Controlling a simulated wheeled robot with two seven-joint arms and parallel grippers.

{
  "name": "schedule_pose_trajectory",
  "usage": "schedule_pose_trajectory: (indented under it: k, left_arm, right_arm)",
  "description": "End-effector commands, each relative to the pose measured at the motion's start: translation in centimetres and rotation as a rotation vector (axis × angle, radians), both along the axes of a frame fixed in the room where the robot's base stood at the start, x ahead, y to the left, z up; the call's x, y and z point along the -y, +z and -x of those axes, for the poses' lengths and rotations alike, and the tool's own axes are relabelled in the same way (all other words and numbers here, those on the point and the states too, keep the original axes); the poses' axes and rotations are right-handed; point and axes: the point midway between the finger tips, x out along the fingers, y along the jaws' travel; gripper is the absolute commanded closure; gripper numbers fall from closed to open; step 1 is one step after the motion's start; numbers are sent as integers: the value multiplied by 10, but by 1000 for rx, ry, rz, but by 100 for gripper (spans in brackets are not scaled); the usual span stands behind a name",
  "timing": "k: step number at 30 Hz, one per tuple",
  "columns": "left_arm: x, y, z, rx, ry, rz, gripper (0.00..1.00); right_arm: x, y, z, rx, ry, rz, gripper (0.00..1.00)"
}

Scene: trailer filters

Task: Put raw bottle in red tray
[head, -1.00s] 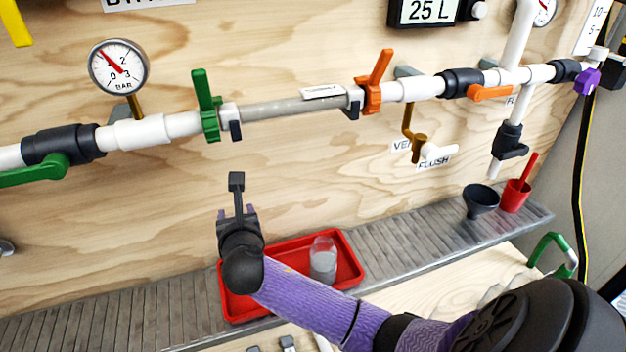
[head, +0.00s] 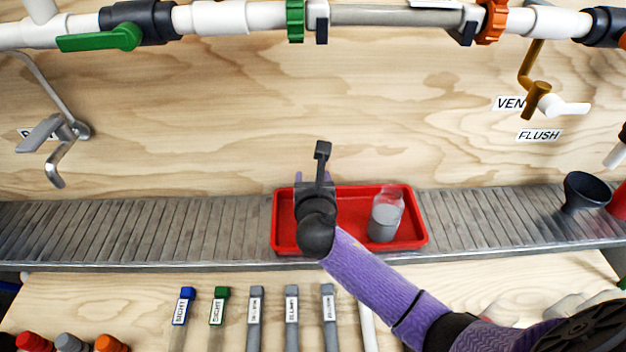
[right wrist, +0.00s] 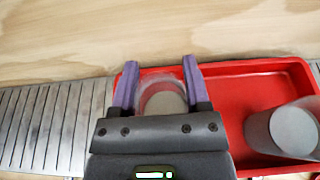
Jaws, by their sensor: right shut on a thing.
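The red tray (head: 400,243) lies on the grey slatted shelf. A clear bottle with grey contents (head: 383,222) stands in its right part; it also shows at the right in the right wrist view (right wrist: 292,130). My right gripper (head: 314,180) is over the tray's left part. In the right wrist view its purple fingers (right wrist: 160,85) are shut on a second clear bottle (right wrist: 163,98), which the gripper hides in the head view. I cannot tell whether this bottle touches the tray floor. No label is readable on either bottle. My left gripper is out of view.
Pipes with a green valve (head: 295,20) and an orange valve (head: 492,20) run above. A black funnel (head: 586,190) stands on the shelf at right. Several labelled strips (head: 255,315) lie in front. The shelf left of the tray is clear.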

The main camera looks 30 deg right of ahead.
Motion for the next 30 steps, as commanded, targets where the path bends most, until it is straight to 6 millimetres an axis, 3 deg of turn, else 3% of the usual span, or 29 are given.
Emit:
schedule_pose_trajectory:
  k: [1, 2, 6, 17, 30]
  left_arm:
    - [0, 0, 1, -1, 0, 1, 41]
    - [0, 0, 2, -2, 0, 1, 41]
    - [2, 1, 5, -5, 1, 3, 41]
    - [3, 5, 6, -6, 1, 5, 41]
    - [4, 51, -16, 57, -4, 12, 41]
  right_arm:
    - [0, -2, 0, 0, 0, 1, 100]
    - [0, -1, 0, 0, 0, 1, 33]
    - [0, -1, 0, 0, 0, 0, 4]
    - [-2, 5, 3, 1, 1, 0, 4]
    - [-43, 36, 89, 1, 1, -1, 4]
